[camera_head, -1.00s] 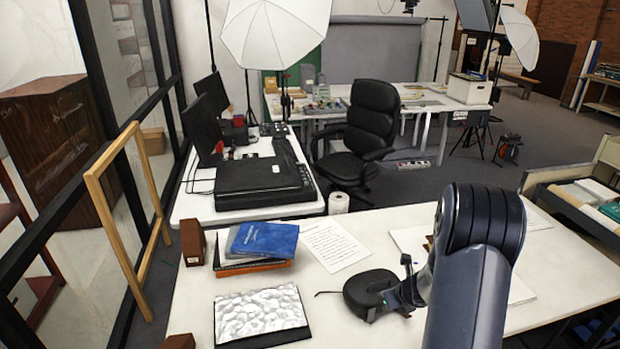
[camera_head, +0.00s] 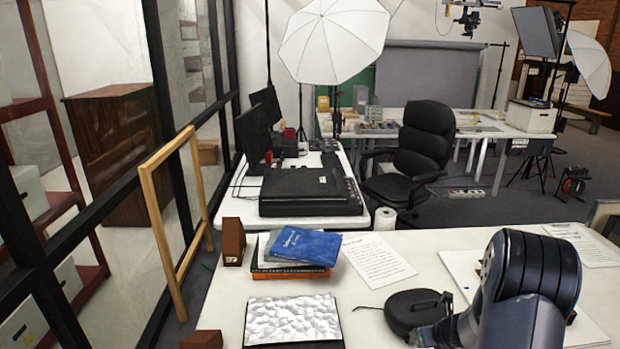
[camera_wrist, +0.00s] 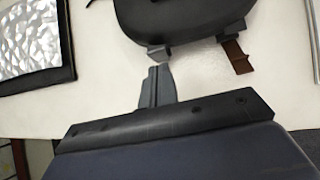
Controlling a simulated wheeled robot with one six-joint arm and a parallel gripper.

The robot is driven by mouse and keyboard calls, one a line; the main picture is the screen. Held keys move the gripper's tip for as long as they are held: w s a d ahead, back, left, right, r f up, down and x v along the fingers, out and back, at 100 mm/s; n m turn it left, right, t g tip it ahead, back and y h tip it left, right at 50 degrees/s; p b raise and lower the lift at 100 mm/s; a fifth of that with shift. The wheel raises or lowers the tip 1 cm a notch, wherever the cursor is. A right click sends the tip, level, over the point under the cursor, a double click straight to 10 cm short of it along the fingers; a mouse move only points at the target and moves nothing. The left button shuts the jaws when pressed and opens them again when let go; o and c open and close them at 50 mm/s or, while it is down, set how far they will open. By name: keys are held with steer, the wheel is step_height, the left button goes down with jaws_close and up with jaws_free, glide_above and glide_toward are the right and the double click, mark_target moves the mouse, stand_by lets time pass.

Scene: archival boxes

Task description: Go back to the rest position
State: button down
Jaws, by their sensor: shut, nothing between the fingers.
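My gripper (camera_wrist: 157,80) shows in the wrist view as a narrow grey pair of fingers pressed together, with nothing between them. It is above the white table and close to the edge of a black case (camera_wrist: 185,18); I cannot tell whether it touches. In the head view the black case (camera_head: 412,308) lies on the table, just left of my arm, whose dark joint stands at the lower right. My arm mostly hides the gripper there.
The white table (camera_head: 390,243) also holds a blue book (camera_head: 305,244) on a stack, a crinkled silver sheet (camera_head: 292,318), brown blocks (camera_head: 233,241) and papers (camera_head: 378,260). A wooden frame (camera_head: 158,215) stands at the left. An office chair (camera_head: 425,150) is behind the table.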

steer(key=shift+s+d+f+t+y+b, duration=0.2)
steer(key=shift+f+t+b, duration=0.4)
steer(key=shift+b, duration=1.65)
steer(key=shift+s+a+f+t+y+b, duration=0.15)
steer(key=shift+s+f+t+b, duration=0.4)
steer(key=shift+b, duration=1.75)
steer(key=shift+d+f+t+y+b, duration=0.1)
steer(key=shift+f+t+b, duration=0.25)
steer(key=shift+f+b, duration=1.25)
steer(key=t+b, duration=0.1)
steer(key=b, duration=0.4)
steer(key=s+t+b, duration=0.1)
steer(key=b, duration=0.4)
steer(key=shift+s+d+f, duration=0.15)
steer(key=shift+s+f, duration=0.15)
steer(key=shift+f, duration=0.05)
steer(key=shift+s+t+b, duration=0.1)
steer(key=shift+t+b, duration=0.2)
steer(key=shift+b, duration=0.5)
steer(key=shift+r, duration=0.2)
